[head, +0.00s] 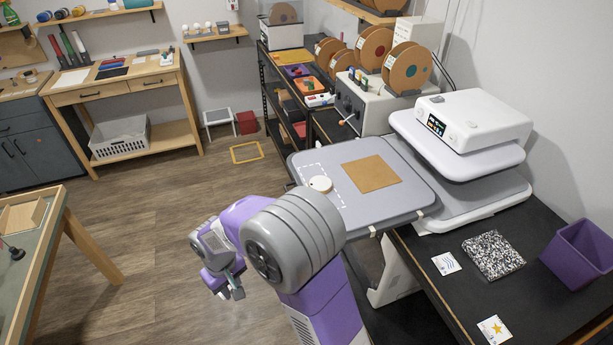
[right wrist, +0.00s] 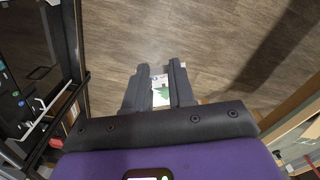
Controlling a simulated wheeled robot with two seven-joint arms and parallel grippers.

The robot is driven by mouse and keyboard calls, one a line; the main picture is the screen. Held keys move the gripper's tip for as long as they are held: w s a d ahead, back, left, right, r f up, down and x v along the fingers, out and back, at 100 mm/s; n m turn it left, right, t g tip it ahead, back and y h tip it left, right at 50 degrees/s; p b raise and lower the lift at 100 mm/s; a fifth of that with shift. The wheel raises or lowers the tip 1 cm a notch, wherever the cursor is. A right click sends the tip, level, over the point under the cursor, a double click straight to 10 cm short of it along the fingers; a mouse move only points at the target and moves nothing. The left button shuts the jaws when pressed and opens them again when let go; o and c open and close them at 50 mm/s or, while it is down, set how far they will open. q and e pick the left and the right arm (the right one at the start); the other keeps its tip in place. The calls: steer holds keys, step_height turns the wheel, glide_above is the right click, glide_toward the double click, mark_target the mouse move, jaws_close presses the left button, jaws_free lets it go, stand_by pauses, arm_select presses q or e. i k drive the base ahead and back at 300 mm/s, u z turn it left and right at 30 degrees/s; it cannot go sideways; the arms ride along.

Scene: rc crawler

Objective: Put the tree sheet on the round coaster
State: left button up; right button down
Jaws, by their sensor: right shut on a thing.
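My right gripper (head: 231,290) hangs over the open floor, left of the press, in the head view. In the right wrist view its fingers (right wrist: 160,80) are shut on the tree sheet (right wrist: 161,93), a small white sheet with a green tree. The round coaster (head: 320,184) is a white disc lying on the grey lower plate (head: 403,205) of the press, inside a dashed white outline. The gripper is apart from it, lower left in the picture. My left gripper is not in view.
A brown square sheet (head: 371,174) lies right of the coaster. The press's white upper part (head: 475,118) is to the right. On the black table are a star sheet (head: 495,329), a wavy-line sheet (head: 446,263), a speckled block (head: 493,256) and a purple bin (head: 582,254).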

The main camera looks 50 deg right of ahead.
mark_target(321, 183)
steer(key=i, duration=2.85)
steer(key=z, duration=3.5)
